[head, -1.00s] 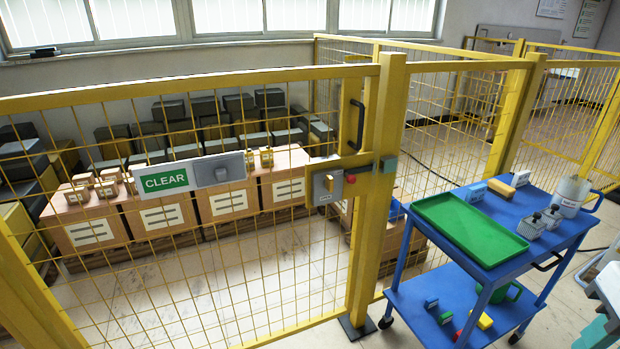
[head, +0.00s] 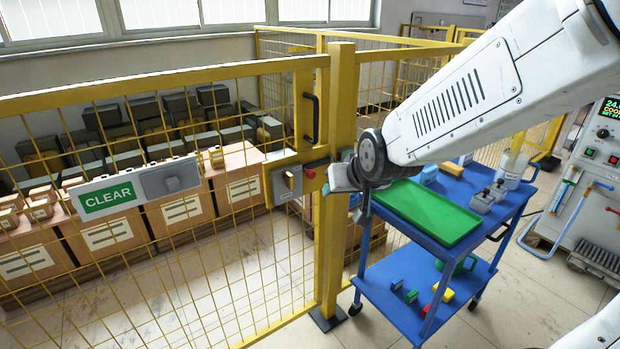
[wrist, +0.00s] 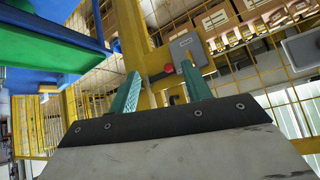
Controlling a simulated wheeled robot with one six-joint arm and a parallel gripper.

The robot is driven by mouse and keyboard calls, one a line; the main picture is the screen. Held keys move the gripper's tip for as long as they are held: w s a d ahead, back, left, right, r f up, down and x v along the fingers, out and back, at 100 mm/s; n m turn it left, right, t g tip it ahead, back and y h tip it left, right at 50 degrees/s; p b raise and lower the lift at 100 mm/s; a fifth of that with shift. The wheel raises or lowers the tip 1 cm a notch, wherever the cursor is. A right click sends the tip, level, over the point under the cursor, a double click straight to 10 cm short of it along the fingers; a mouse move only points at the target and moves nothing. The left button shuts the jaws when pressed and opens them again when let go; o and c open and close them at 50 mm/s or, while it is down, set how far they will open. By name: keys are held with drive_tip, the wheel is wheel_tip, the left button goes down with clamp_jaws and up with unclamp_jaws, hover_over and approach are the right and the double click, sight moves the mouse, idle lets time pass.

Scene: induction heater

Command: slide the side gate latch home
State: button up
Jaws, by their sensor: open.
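The side gate latch (head: 290,184) is a grey plate on the yellow gate frame, with a dark bar and a red knob (head: 310,173) beside the yellow post (head: 332,240). My gripper (head: 341,176) is at the post, just right of the knob in the head view. Its two teal fingers (wrist: 160,70) are apart, with the knob and bar seen between their tips. I see no contact. My gripper hides part of the post's right side.
A blue cart (head: 480,225) with a green tray (head: 428,212) stands close right of the post, below my arm. A green CLEAR sign (head: 107,198) hangs on the mesh gate. A black handle (head: 311,118) is above the latch. A heater cabinet (head: 600,150) is at far right.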

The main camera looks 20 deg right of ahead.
drive_tip(key=w+f+m+t, duration=0.1)
drive_tip(key=w+f+t, duration=0.35)
drive_tip(key=w, duration=0.55)
drive_tip(key=t+h, duration=0.2)
drive_tip(key=t, duration=0.3)
approach(312, 176)
drive_tip(key=w, duration=0.2)
drive_tip(key=shift+m, duration=0.3)
drive_tip(key=w, duration=0.7)
drive_tip(key=shift+w+d+r, duration=0.1)
drive_tip(key=shift+w+d, duration=0.15)
drive_tip(key=shift+d, duration=0.1)
